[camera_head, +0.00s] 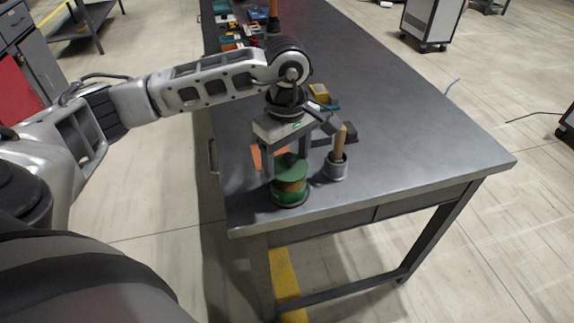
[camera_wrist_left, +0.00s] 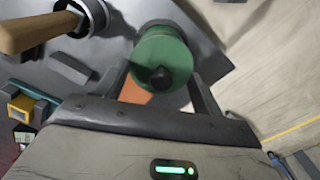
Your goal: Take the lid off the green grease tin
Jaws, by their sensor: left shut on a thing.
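The green grease tin (camera_head: 290,199) stands near the front left corner of the metal table, with an orange band round its middle. Its green lid (camera_head: 291,164) is at the top; in the left wrist view the lid (camera_wrist_left: 160,50) shows a dark round knob. My left gripper (camera_head: 287,170) points down over the tin and is shut on the lid, one finger at each side. I cannot tell whether there is a gap between lid and tin. My right gripper is not in view.
A grey cup (camera_head: 335,169) with a wooden-handled tool (camera_head: 340,141) stands close right of the tin. An orange sheet (camera_head: 257,156) lies behind it. A yellow item (camera_head: 319,91) and several small things lie farther back. The table's right side is clear.

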